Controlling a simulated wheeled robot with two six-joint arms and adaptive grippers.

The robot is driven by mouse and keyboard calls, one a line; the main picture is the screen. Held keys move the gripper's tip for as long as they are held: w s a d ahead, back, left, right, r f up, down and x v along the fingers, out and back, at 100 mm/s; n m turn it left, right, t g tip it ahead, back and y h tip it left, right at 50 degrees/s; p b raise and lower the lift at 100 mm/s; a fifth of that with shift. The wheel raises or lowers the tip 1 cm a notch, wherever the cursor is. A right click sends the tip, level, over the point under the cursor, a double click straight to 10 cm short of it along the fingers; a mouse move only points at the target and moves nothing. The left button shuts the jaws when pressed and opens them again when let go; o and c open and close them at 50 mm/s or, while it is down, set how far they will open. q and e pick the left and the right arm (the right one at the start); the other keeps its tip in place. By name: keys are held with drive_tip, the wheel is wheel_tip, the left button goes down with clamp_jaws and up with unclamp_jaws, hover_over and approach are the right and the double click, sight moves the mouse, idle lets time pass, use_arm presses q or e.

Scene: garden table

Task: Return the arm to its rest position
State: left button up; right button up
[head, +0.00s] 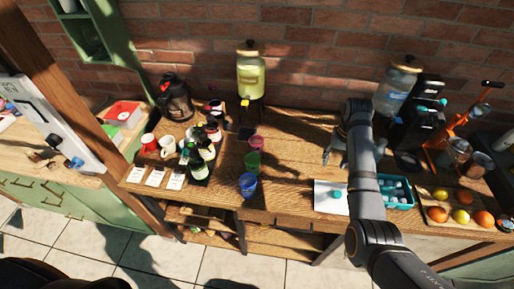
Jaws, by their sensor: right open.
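My right arm (362,180) comes in from the bottom right and reaches over the wooden table. Its gripper (328,154) is open above the table, right of the middle, and looks empty. The arm hides part of the table behind it and part of the teal tray's left side. My left gripper is not in view.
Close to the arm are a white sheet (328,197), a teal tray (401,206) and a black machine (424,118). Fruit lies on a board at the right. Pink, green and blue cups (248,186) stand mid-table. Bottles (198,163) stand left. The table between cups and gripper is clear.

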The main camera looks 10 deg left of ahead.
drive_tip(key=shift+d, duration=0.2)
drive_tip(key=s+d+f+t, duration=0.1)
drive_tip(key=s+d+f, duration=0.3)
drive_tip(key=s+f, duration=0.55)
drive_tip(key=s+d+r+n+t, duration=0.1)
drive_tip(key=s+r, duration=0.2)
drive_tip(key=s, duration=0.6)
drive_tip(key=s+d+r+t, duration=0.15)
drive_tip(key=s+r, duration=0.25)
drive_tip(key=s, duration=0.5)
wheel_tip(320, 180, down, 32)
drive_tip(key=s+d+g+b, duration=0.1)
drive_tip(key=d+b, duration=0.1)
drive_tip(key=b, duration=0.5)
drive_tip(key=s+f+b, duration=0.3)
drive_tip(key=s+f, duration=0.7)
drive_tip(key=f, duration=0.2)
drive_tip(key=s+f+g+b, duration=0.1)
drive_tip(key=s+f+b, duration=0.2)
drive_tip(key=s+f, duration=0.7)
wheel_tip(320, 180, down, 3)
drive_tip(key=shift+d+r+h, duration=0.2)
drive_tip(key=shift+d+h, duration=0.2)
